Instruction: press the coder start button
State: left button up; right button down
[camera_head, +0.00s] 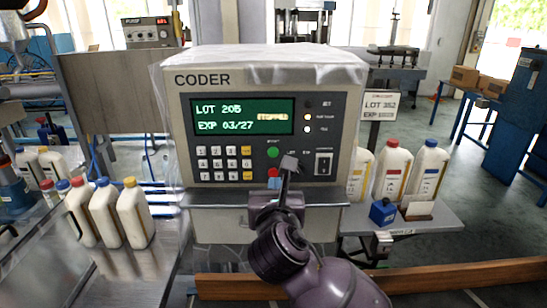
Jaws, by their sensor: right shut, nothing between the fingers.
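The coder (350,95) is a pale box with a dark front panel, standing in the middle of the view. Its screen (242,117) reads LOT 205, EXP 03/27 and STOPPED. The green start button (273,152) is right of the keypad, with a red button (273,172) below it. My right gripper (289,163) is shut and empty, its tip pointing up at the panel just right of and a little below the green button. The green button is in plain sight; I cannot tell the tip's gap to the panel. My left gripper is not in view.
A ledge (230,197) juts out under the panel. A power switch (323,164) is right of my gripper tip. White bottles (134,213) stand at left, and others (393,170) at right beside a blue block (383,212). A brown beam (450,277) runs along the front.

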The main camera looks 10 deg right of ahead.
aim_at(273, 152)
jog(key=w+d, duration=0.1)
jog(key=w, duration=0.8)
jog(key=w+d, duration=0.1)
jog(key=w, duration=0.3)
jog(key=shift+w+d+f, duration=0.2)
jog(key=shift+d, duration=0.1)
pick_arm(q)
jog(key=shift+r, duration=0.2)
